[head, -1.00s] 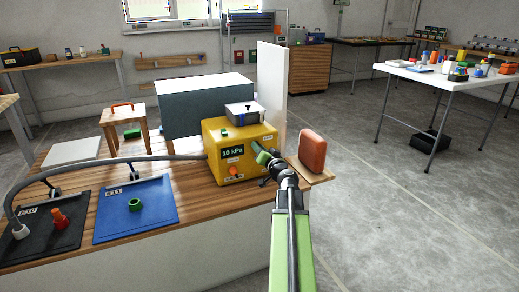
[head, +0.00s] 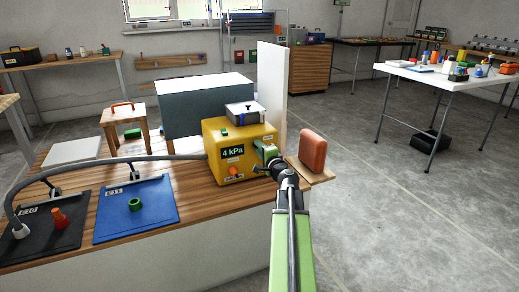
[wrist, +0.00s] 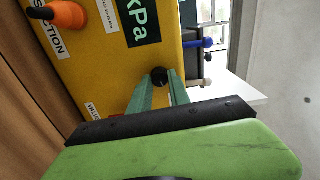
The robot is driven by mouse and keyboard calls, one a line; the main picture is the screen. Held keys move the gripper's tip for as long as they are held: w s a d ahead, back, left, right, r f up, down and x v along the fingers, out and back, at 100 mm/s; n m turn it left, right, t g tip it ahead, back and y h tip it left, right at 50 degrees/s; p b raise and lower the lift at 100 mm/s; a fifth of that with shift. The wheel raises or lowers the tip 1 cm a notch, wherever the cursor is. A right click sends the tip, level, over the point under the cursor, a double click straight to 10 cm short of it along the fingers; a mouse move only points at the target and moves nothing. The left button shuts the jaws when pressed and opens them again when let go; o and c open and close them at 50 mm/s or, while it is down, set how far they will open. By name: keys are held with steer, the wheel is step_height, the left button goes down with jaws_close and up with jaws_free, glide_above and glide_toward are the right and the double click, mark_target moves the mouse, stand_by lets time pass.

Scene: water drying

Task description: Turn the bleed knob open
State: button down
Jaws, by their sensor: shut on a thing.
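The yellow pump box (head: 226,163) stands on the wooden bench, its display (head: 233,152) reading 4 kPa. In the wrist view the yellow face (wrist: 100,70) carries a black bleed knob (wrist: 158,76). My gripper (head: 264,153) is at the right part of the box's front face. In the wrist view its green fingers (wrist: 163,82) are shut on the black knob. In the head view the gripper hides the knob. An orange suction knob (head: 236,171) sits lower on the same face, apart from my gripper, and shows in the wrist view (wrist: 64,14).
A grey hose (head: 100,162) runs from the box to the left. An orange-red case (head: 312,147) stands close right of my gripper. A white panel (head: 271,90) rises behind. Blue (head: 160,213) and black (head: 72,238) mats lie at left.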

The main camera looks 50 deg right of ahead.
steer(key=shift+s+m, duration=0.1)
steer(key=shift+m, duration=1.6)
steer(key=c, duration=1.2)
jaws_free()
